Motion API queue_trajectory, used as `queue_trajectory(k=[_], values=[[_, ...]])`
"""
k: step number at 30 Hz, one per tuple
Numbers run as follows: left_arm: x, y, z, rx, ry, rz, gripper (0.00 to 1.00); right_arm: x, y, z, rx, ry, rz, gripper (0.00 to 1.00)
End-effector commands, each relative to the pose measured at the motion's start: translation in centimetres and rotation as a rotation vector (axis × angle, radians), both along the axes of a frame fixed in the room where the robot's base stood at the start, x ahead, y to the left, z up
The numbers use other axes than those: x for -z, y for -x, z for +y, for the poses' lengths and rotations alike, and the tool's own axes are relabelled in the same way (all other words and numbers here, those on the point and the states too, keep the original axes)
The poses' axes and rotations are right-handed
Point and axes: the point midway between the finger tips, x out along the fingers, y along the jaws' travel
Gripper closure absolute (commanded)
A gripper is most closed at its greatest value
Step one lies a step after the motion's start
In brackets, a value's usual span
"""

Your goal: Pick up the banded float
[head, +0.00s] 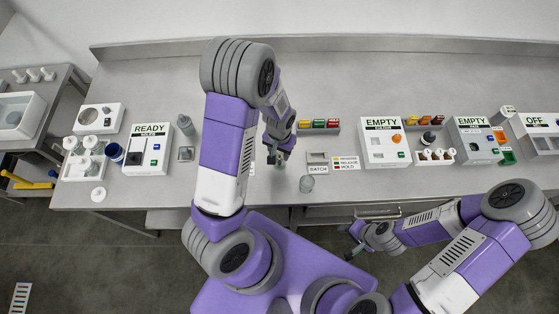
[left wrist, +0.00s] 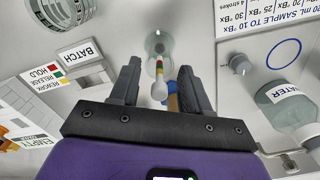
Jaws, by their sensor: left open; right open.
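A clear round glass vessel (left wrist: 158,42) is just beyond the float. In the head view my left gripper (head: 278,156) is low over the middle of the bench, and I cannot make out the float there. My right gripper (head: 354,246) is open and empty, in front of the bench edge.
A glass jar (head: 307,184) stands near the front edge, beside the BATCH sign (head: 318,168). A water bottle (left wrist: 290,108) is right of the gripper in the left wrist view. The READY box (head: 148,150) and EMPTY box (head: 384,144) stand to either side.

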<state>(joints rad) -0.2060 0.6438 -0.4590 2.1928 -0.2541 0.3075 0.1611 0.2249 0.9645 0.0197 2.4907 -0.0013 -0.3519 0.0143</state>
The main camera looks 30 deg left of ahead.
Motion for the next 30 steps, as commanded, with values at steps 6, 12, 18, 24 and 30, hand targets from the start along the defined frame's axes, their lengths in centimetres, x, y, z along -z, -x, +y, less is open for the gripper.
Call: queue_trajectory(k=[6, 12, 18, 24, 30], values=[[-0.1, 0.0, 0.0, 0.000, 0.000, 0.000, 0.66, 0.0, 0.0, 0.0, 0.000, 0.000, 0.000, 0.57], [-0.1, 0.0, 0.0, 0.000, 0.000, 0.000, 0.94, 0.0, 0.0, 0.0, 0.000, 0.000, 0.000, 0.57], [-0.1, 0.0, 0.0, 0.000, 0.000, 0.000, 0.94, 0.0, 0.0, 0.0, 0.000, 0.000, 0.000, 0.57], [-0.5, -0.1, 0.0, 0.000, 0.000, -0.002, 0.94, -0.1, 0.0, 0.0, 0.000, 0.000, 0.000, 0.57], [-3.8, -0.2, -0.1, 0.001, 0.001, -0.007, 0.94, -0.3, 0.0, 0.0, 0.000, 0.000, 0.000, 0.57]])
